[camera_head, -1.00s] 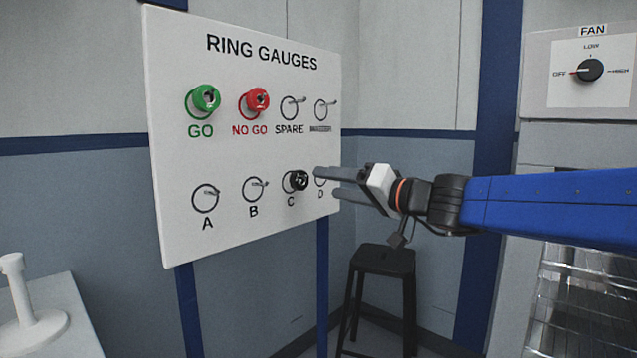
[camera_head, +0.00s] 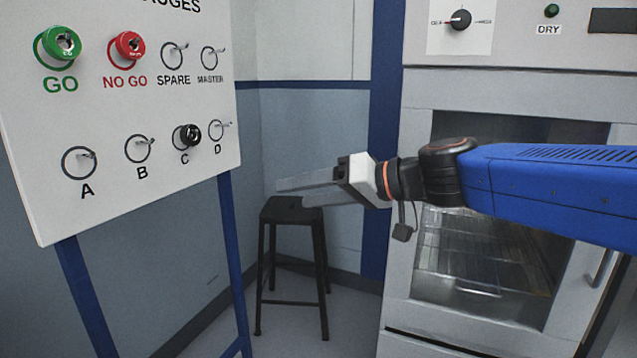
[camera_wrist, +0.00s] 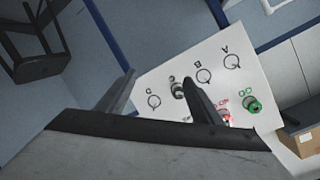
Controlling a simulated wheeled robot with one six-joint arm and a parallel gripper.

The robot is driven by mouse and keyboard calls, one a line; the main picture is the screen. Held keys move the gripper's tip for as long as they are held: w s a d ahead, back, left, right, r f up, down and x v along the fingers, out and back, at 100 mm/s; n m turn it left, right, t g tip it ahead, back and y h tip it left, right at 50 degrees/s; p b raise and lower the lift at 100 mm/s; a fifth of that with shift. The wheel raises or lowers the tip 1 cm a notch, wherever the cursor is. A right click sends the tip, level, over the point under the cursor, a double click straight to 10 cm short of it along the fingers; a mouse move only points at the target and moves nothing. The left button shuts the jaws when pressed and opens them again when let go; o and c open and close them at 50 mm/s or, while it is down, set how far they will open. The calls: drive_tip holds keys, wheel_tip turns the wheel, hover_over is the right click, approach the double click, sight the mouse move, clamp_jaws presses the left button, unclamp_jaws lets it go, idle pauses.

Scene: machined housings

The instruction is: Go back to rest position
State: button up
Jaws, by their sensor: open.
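My gripper (camera_head: 291,191) is open and empty in the head view, its two grey fingers pointing left. It is to the right of the white ring gauge board (camera_head: 55,130) and appears over the black stool. On the board, a green ring gauge (camera_head: 58,46) hangs at GO, a red one (camera_head: 127,48) at NO GO and a black one (camera_head: 187,137) at C. The SPARE, MASTER, A, B and D pegs are bare. In the wrist view, my gripper's fingers (camera_wrist: 160,95) are spread apart, with the board (camera_wrist: 225,65) beyond them; one finger partly covers the red gauge.
A black stool (camera_head: 291,215) stands on the floor between the board and an oven (camera_head: 390,260) with a glass door at right. The oven panel has a fan knob (camera_head: 460,19) and a green DRY button (camera_head: 551,10). A cardboard box (camera_wrist: 300,143) shows in the wrist view.

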drive_tip(key=s+d+f+m+h, duration=0.1)
drive_tip(key=s+d+f+h, duration=0.3)
drive_tip(key=d, duration=0.7)
drive_tip(key=s+d+f+m+h, duration=0.2)
drive_tip(key=s+d+f+h, duration=0.3)
drive_tip(key=s+d+f, duration=0.3)
drive_tip(key=s+d+f+m+g+h, duration=0.1)
drive_tip(key=s+d+f+h, duration=0.3)
drive_tip(key=d+f, duration=1)
drive_tip(key=shift+s+f+m, duration=0.2)
drive_tip(key=shift+s+m, duration=0.5)
drive_tip(key=shift+s, duration=0.4)
